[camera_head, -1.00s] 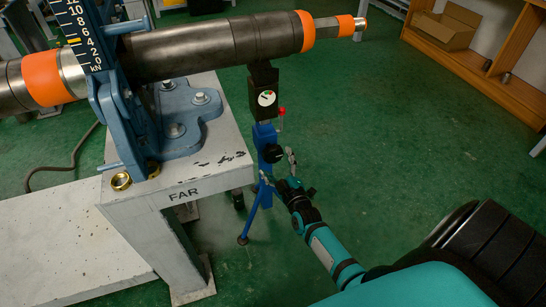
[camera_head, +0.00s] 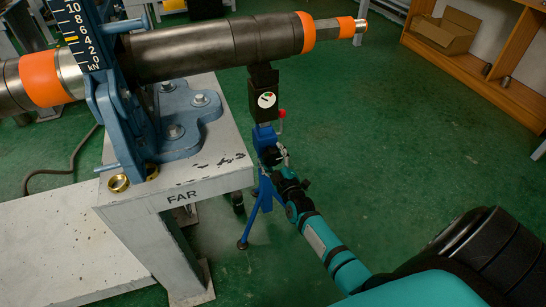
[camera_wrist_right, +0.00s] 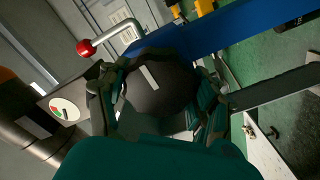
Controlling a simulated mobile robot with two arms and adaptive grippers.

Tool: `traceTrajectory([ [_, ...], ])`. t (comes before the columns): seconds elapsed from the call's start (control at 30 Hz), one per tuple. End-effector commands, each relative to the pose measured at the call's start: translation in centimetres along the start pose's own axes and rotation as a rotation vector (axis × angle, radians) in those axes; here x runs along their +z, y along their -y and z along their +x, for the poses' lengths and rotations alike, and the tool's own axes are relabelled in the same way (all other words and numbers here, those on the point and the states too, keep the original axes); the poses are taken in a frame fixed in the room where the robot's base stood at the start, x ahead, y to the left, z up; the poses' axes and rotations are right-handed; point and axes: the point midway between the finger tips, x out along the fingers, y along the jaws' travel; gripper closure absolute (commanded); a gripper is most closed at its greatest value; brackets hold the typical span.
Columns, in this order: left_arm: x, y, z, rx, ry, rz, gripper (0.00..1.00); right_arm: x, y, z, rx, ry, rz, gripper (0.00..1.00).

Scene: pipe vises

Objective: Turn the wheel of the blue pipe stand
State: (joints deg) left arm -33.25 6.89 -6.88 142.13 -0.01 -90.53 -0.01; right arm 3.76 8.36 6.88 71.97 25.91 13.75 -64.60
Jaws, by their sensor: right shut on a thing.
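The blue pipe stand (camera_head: 262,136) stands on the floor beside the grey bench and holds up the right part of the dark pipe (camera_head: 215,48). Its wheel is a round black knob (camera_wrist_right: 158,92) with a white mark, in the middle of the right wrist view. My right gripper (camera_head: 279,156) is at the wheel, its fingers on either side of it and shut on it. In the head view the gripper partly hides the wheel. My left gripper is in neither view.
A red-tipped lever (camera_wrist_right: 86,47) and a round dial (camera_head: 266,99) sit on the stand near the wheel. The grey bench (camera_head: 225,178), marked FAR, carries a blue vise frame (camera_head: 180,125). Green floor is clear to the right, with a wooden shelf (camera_head: 475,65) at the back right.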

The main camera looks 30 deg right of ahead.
Motion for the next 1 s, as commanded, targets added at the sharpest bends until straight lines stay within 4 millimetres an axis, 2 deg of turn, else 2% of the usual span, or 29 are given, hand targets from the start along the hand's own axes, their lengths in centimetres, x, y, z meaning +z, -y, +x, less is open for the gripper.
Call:
traceTrajectory([
  [0.03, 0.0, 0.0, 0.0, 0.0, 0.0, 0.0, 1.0, 0.0, 0.0, 0.0, 0.001, 0.0, 0.0, 0.62],
  [0.1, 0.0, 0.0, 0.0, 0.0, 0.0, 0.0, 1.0, 0.0, 0.0, 0.0, 0.001, 0.0, 0.0, 0.68],
  [0.57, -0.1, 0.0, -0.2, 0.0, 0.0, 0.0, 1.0, 0.0, 0.0, 0.0, -0.001, 0.0, 0.054, 0.68],
  [1.0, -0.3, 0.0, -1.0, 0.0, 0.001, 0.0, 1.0, -0.1, 0.0, 0.0, -0.002, 0.001, 0.393, 0.68],
])
